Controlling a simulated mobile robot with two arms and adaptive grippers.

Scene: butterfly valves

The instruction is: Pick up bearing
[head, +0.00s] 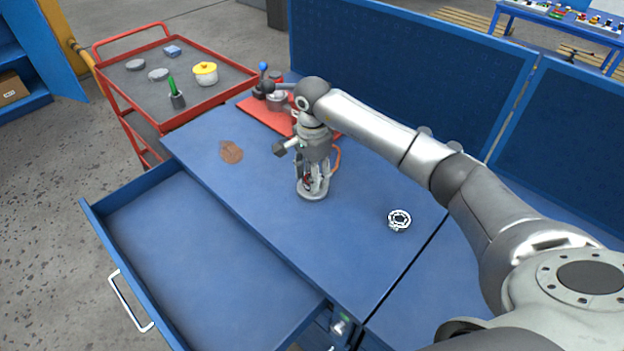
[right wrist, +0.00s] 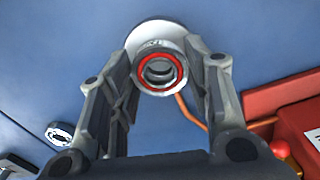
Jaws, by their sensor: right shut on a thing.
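My right gripper (head: 314,178) points down over the blue workbench, just above a round grey flange (head: 312,193). In the right wrist view its fingers (right wrist: 160,62) are on both sides of a silver ring-shaped part with a red inner ring and an open bore, which looks like the bearing (right wrist: 160,84). The gripper is shut on it. The pale flange (right wrist: 150,32) shows behind it; whether the two touch cannot be told. In the head view the fingers mostly hide the bearing. My left gripper is not in view.
A black-and-white ring part (head: 399,220) lies to the right on the bench. A brown patch (head: 231,152) lies left. A red tray (head: 262,113) with tools is behind the gripper. An open, empty drawer (head: 205,255) sticks out in front. A red cart (head: 130,85) stands back left.

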